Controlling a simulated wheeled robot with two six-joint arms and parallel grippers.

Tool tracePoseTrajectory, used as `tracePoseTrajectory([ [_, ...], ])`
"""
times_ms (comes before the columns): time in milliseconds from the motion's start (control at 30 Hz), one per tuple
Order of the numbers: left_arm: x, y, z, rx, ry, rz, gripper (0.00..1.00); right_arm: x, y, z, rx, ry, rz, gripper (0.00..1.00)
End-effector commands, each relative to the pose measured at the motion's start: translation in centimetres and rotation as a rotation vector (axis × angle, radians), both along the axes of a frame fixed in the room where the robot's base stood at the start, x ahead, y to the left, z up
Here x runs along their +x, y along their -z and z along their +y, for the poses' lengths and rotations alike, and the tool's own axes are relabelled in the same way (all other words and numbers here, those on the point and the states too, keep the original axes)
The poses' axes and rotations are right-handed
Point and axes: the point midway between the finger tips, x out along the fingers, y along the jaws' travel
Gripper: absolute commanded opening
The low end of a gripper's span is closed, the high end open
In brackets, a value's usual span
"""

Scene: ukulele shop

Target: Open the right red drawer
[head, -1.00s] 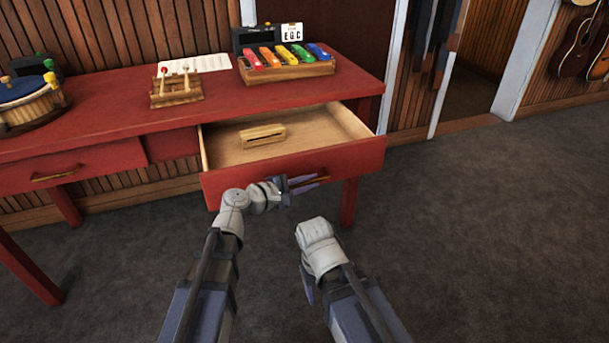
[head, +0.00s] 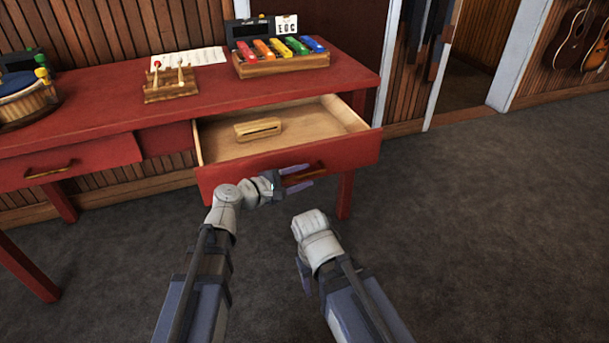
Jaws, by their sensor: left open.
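The right red drawer (head: 235,180) is pulled well out from under the red table and its pale wooden inside shows. A small wooden block (head: 257,129) lies in it. My left gripper (head: 303,177) is at the drawer's front, with its fingers spread open above and below the wooden handle (head: 308,172); I cannot tell whether they touch it. My right arm is bent in front of the drawer, to the right of the left arm. Only a bluish bit of its gripper (head: 303,273) shows, mostly hidden behind the arm.
On the red table (head: 110,108) stand colourful chime bars (head: 285,50), a wooden stand with mallets (head: 171,82), a paper sheet (head: 205,58) and a drum (head: 22,101). The left drawer (head: 100,160) looks shut. Carpet on the right is clear; guitars hang beyond.

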Motion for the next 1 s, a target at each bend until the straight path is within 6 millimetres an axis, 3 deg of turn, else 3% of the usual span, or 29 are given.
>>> tracePoseTrajectory([
  [400, -3.8, -1.4, 4.8, -0.001, -0.003, 0.0, 0.45, 0.0, -1.4, 0.0, -0.002, 0.003, 0.0, 0.65],
  [1000, -4.1, -1.5, 5.3, 0.0, -0.001, 0.0, 0.45, 0.0, -1.5, 0.0, -0.002, 0.003, 0.0, 0.65],
])
